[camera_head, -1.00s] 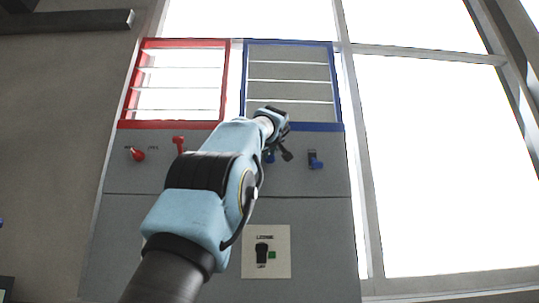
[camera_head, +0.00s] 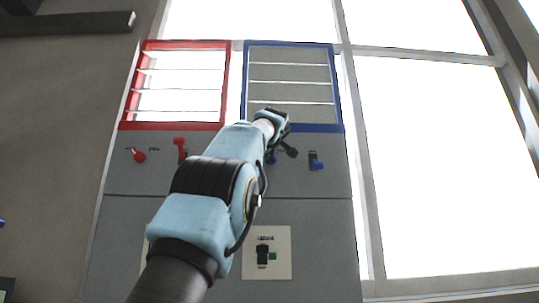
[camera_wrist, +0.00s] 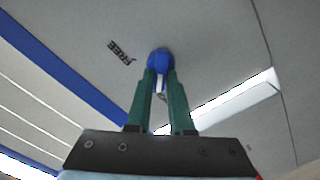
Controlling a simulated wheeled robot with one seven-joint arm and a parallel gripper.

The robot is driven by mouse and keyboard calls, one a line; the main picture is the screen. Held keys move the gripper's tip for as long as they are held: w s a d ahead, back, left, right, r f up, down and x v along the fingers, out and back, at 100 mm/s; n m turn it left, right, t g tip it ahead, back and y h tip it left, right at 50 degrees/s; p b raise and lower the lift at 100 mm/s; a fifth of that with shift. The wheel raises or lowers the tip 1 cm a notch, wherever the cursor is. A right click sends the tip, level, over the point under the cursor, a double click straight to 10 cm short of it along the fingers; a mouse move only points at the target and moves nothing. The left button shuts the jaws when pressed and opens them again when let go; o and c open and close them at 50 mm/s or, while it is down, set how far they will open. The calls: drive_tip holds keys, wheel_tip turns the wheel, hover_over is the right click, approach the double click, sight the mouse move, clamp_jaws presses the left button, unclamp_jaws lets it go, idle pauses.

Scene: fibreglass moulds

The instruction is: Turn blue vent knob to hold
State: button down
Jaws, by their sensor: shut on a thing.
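The blue vent knob (camera_wrist: 159,60) shows in the wrist view between the tips of my gripper's green fingers. My gripper (camera_wrist: 160,80) is shut on it. A white pointer or strip shows just below the knob between the fingers. The word FREE (camera_wrist: 121,52) is printed on the panel to the knob's left; no "hold" mark can be read. In the head view a little of the blue knob (camera_head: 270,158) shows beside my gripper (camera_head: 283,150), below the blue-framed vent (camera_head: 290,127). The vent's slats look closed and grey.
A red-framed vent (camera_head: 172,126) with open, bright slats is at left, with a red knob (camera_head: 138,156) and a red lever (camera_head: 180,146) below. A blue lever (camera_head: 316,164) is right of my gripper. A legend plate (camera_head: 281,240) sits lower. Large windows (camera_head: 430,160) fill the right.

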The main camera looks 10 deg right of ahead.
drive_tip(key=c, duration=0.8)
unclamp_jaws()
drive_tip(key=s+a+b, duration=0.2)
drive_tip(key=s+b, duration=0.4)
drive_tip(key=s, duration=0.4)
drive_tip(key=shift+s, duration=0.3)
